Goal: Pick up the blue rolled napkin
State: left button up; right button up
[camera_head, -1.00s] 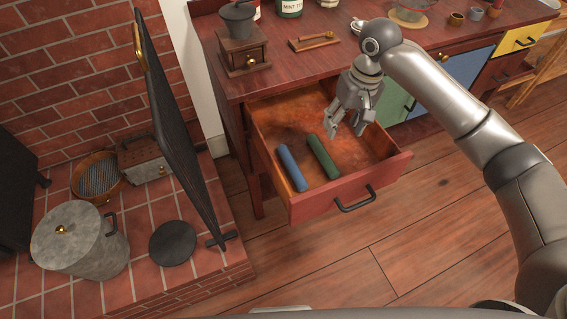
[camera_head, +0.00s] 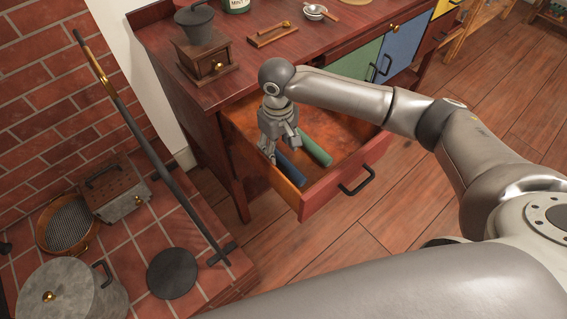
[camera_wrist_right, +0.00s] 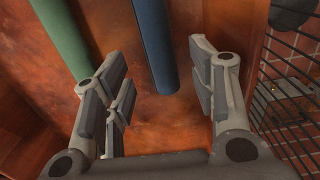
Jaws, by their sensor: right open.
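The blue rolled napkin (camera_head: 291,170) lies in the open drawer (camera_head: 345,181), its back part hidden behind my right gripper (camera_head: 280,150). The wrist view shows the blue napkin (camera_wrist_right: 155,42) with its near end between the lines of my fingers. My right gripper (camera_wrist_right: 160,92) is open and empty, with one finger on each side of that end. It hangs over the drawer; I cannot tell how far above the napkin it is. A green rolled napkin (camera_head: 314,149) lies beside the blue one, outside the fingers in the wrist view (camera_wrist_right: 66,42). My left gripper is not in view.
The drawer's walls surround the napkins, and the cabinet top (camera_head: 233,85) overhangs behind. A grinder (camera_head: 205,52) stands on the cabinet top. The drawer's right part is bare.

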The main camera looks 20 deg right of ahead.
aim_at(279, 156)
notch_tip(279, 156, down, 4)
jog(key=shift+f, duration=0.1)
jog(key=shift+s, duration=0.1)
jog(key=shift+c, duration=0.5)
jog(key=c, duration=0.9)
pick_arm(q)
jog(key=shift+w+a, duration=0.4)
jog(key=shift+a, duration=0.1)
pick_arm(e)
jog(key=shift+c, duration=0.5)
